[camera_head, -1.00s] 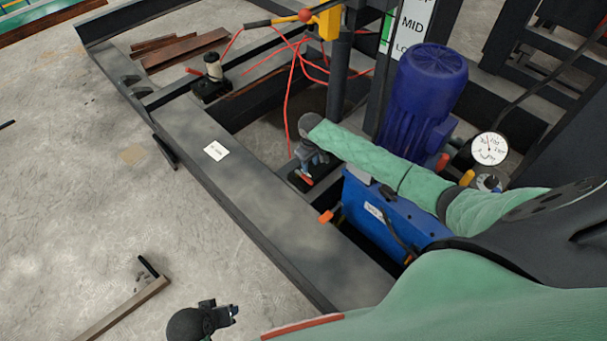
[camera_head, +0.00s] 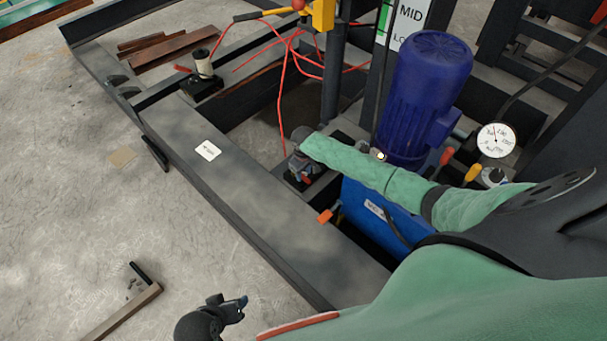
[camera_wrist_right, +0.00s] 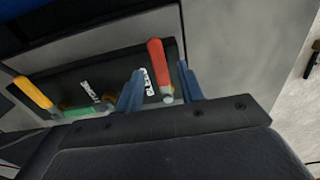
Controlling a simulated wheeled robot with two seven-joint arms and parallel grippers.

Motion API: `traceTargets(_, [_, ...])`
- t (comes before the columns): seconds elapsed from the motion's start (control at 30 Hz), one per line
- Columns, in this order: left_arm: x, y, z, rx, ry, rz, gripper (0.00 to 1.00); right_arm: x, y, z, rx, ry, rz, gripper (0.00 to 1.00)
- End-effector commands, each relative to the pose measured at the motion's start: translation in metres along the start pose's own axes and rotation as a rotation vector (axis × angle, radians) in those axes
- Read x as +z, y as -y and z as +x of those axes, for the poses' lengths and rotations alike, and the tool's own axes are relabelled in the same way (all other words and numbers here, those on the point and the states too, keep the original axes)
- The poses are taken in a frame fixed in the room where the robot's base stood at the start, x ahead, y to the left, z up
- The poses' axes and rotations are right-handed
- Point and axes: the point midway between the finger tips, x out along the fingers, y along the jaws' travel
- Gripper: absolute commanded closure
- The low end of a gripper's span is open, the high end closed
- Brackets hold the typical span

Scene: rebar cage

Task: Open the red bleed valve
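The red bleed valve handle (camera_wrist_right: 156,65) stands on a dark plate marked "BLEED" in the right wrist view. My right gripper (camera_wrist_right: 160,88) is open, with one blue finger on each side of the handle's lower part; I cannot tell whether either touches it. In the head view my right gripper (camera_head: 302,165) is low over a dark plate beside the blue tank, and a bit of red shows at its tip. My left gripper (camera_head: 228,303) is at the bottom, over the floor, its opening unclear.
A yellow handle (camera_wrist_right: 34,93) is on the same plate, left of the red one. The blue tank (camera_head: 375,210), blue motor (camera_head: 425,95) and pressure gauge (camera_head: 495,140) stand to the right. A grey beam (camera_head: 225,185) runs along the left; thin red lines (camera_head: 282,95) hang behind.

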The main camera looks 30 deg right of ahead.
Motion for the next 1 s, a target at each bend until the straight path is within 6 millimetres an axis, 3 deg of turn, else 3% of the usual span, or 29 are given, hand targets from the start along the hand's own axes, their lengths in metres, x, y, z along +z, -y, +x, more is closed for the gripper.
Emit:
traceTargets(0.2, [0.0003,0.0000,0.0000,0.000,0.001,0.000,0.46,-0.0001,-0.0004,0.0125,0.001,-0.001,0.001,0.62])
traceTargets(0.47, [0.0018,-0.0001,0.0004,0.000,0.003,0.000,0.46,-0.0002,-0.0002,0.0134,0.001,-0.001,0.000,0.62])
traceTargets(0.67, [0.0017,0.0000,0.0003,0.000,0.003,0.000,0.46,-0.0001,-0.0002,0.0133,0.001,-0.001,0.000,1.00])
traceTargets(1.0, [0.0000,-0.0002,-0.0016,0.000,0.004,0.001,0.46,-0.0001,-0.0012,0.0127,0.001,-0.001,-0.015,1.00])
